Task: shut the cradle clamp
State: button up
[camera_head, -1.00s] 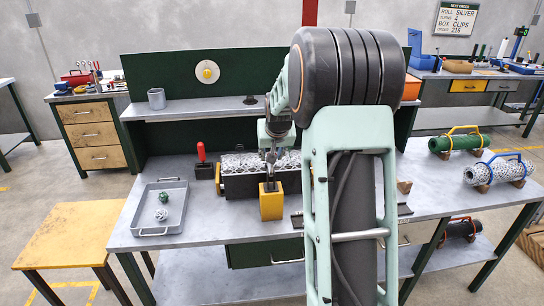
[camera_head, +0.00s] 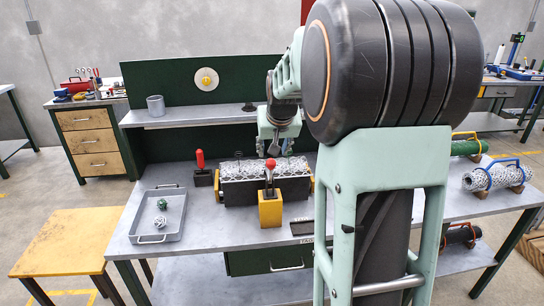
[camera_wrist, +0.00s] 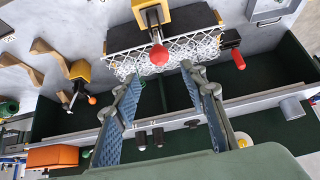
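The cradle clamp (camera_head: 270,210) is a yellow block at the front of the black cradle (camera_head: 240,193). Its grey lever stands up from the block with a red ball knob (camera_head: 270,163) on top. In the wrist view the clamp (camera_wrist: 151,18) is at the top, with the red knob (camera_wrist: 159,56) pointing toward the camera. Silver chainlink mesh (camera_head: 240,170) lies in the cradle. My gripper (camera_wrist: 161,74) is open and empty, its blue-padded fingers apart below the knob in the picture. In the head view my gripper (camera_head: 275,145) is above and behind the knob.
A black block with a red upright handle (camera_head: 201,162) stands left of the cradle. A grey tray (camera_head: 160,225) with two small mesh balls is farther left. A shelf with a grey cup (camera_head: 156,104) runs behind. My arm hides the bench's right part.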

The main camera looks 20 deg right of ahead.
jog(key=shift+v, duration=1.1)
